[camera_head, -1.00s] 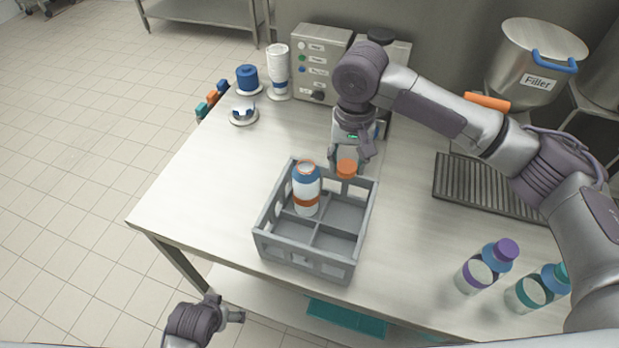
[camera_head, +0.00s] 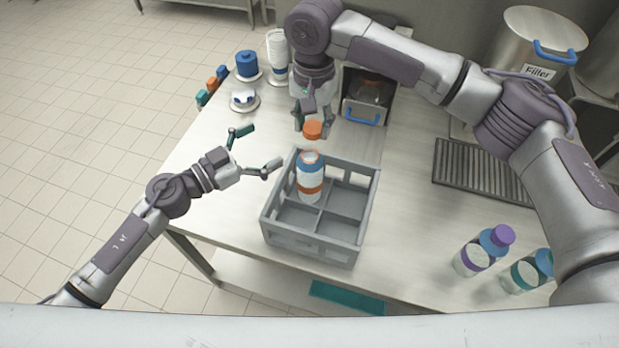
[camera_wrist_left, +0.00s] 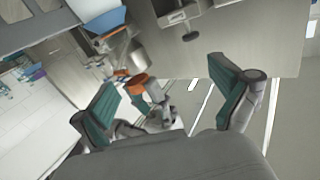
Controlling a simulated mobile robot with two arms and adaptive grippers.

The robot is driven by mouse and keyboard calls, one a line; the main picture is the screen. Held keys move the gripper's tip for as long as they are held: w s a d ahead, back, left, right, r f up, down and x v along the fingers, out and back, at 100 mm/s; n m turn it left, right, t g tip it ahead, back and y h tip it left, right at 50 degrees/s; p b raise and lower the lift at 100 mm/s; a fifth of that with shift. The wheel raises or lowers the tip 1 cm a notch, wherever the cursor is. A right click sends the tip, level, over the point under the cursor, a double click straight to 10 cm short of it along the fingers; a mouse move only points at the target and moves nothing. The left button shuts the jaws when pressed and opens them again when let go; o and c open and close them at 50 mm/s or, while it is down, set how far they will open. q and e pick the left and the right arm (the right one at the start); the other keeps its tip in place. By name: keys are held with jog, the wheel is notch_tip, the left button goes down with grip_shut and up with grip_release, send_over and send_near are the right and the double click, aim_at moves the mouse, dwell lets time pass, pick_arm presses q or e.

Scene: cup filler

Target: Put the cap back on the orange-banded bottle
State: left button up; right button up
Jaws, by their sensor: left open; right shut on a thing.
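The orange-banded bottle (camera_head: 311,171), white with a blue shoulder, stands uncapped in the back left compartment of the grey crate (camera_head: 311,252). My right gripper (camera_head: 314,121) is shut on the orange cap (camera_head: 312,131) and holds it just above and behind the bottle mouth, apart from it. My left gripper (camera_head: 264,147) is open and empty, left of the bottle near the crate's back left corner. In the left wrist view the bottle (camera_wrist_left: 105,22) is at the top left, and the orange cap (camera_wrist_left: 137,85) shows between the open fingers.
The purple-capped bottle (camera_head: 485,250) and teal-banded bottle (camera_head: 527,273) stand at the front right. A drain grate (camera_head: 480,180) and the filler pot (camera_head: 540,50) are on the right. A blue-handled machine (camera_head: 368,95) stands behind the crate. A saucer (camera_head: 244,102) lies at the back left.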

aim_at(306, 167)
jog(key=shift+w+a+r, duration=0.2)
jog(key=shift+a+r, duration=0.05)
jog(key=shift+a, duration=0.05)
pick_arm(q)
jog(key=s+f+g, duration=0.1)
jog(key=g, duration=0.1)
jog(key=a+f+m+g, duration=0.1)
jog(key=f+g, duration=0.1)
jog(key=s+f+m+g+y, duration=0.1)
jog(key=g, duration=0.1)
jog(key=shift+s+a+f, duration=0.3)
jog(key=shift+f, duration=0.05)
jog(key=shift+d, duration=0.1)
jog(key=x, duration=1.2)
jog(key=shift+f, duration=0.1)
jog(key=c, duration=1.8)
jog(key=shift+o, duration=0.2)
pick_arm(e)
jog(key=shift+f, duration=2.45)
jog(key=shift+f, duration=0.1)
